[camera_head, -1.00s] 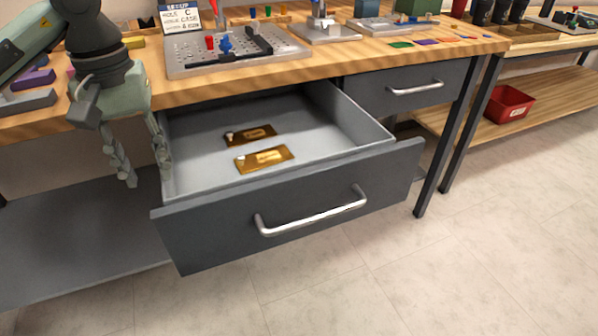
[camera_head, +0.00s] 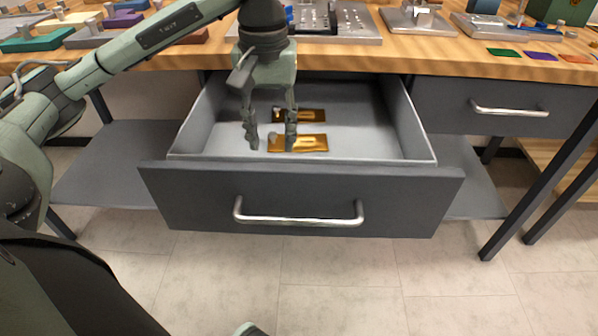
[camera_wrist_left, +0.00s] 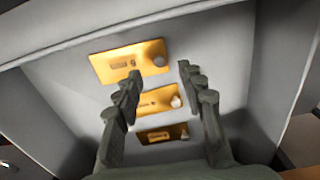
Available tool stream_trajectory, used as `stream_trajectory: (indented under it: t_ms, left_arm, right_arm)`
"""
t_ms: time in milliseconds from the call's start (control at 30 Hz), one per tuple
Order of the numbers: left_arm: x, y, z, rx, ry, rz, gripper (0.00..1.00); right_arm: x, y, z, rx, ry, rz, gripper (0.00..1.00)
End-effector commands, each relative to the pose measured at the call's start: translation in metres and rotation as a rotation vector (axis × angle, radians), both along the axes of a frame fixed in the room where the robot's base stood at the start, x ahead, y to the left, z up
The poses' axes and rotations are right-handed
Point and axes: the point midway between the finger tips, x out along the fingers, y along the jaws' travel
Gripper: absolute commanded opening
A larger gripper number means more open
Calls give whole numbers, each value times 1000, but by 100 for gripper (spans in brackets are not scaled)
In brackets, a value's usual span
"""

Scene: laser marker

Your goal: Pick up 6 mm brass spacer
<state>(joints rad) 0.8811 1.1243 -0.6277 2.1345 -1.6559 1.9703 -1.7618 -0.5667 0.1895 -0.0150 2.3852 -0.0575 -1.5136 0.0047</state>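Brass plates lie flat in the open drawer. The wrist view shows three in a row: one at the top (camera_wrist_left: 112,66), a middle one (camera_wrist_left: 150,100) and a darker one (camera_wrist_left: 153,136). Each has a pale round knob at its right end and a small label. I cannot read which is 6 mm. In the head view I see a front plate (camera_head: 312,143) and a rear plate (camera_head: 312,115), partly hidden by my fingers. My left gripper (camera_head: 271,146) points down over the drawer's left half, open and empty. Its spread fingers (camera_wrist_left: 160,70) flank the middle plate in the wrist view. My right gripper is not in view.
The pulled-out drawer (camera_head: 210,112) has raised walls and a front with a bar handle (camera_head: 300,220). The wooden worktop (camera_head: 400,58) overhangs its rear. A closed drawer (camera_head: 470,105) is at the right. The drawer floor right of the plates is clear.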

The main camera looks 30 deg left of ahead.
Motion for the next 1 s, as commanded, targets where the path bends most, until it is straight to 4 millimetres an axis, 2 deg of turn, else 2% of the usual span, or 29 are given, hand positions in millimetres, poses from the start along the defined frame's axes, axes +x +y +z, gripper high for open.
stream_trajectory:
  t_ms: [200, 300, 567, 867, 1000]
  left_arm:
    - [-4, 0, -33, 2, 5, 2, 40]
    - [-3, 0, -42, 2, 1, 2, 40]
    - [-3, 0, -44, 2, -1, 1, 40]
    - [-3, 0, -44, 2, -1, 1, 2]
    - [-3, 0, -44, 2, -1, 1, 0]
  right_arm:
    - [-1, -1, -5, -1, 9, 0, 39]
    - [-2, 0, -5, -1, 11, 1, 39]
    - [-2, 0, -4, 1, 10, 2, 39]
    - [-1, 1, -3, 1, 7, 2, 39]
    - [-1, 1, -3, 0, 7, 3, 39]
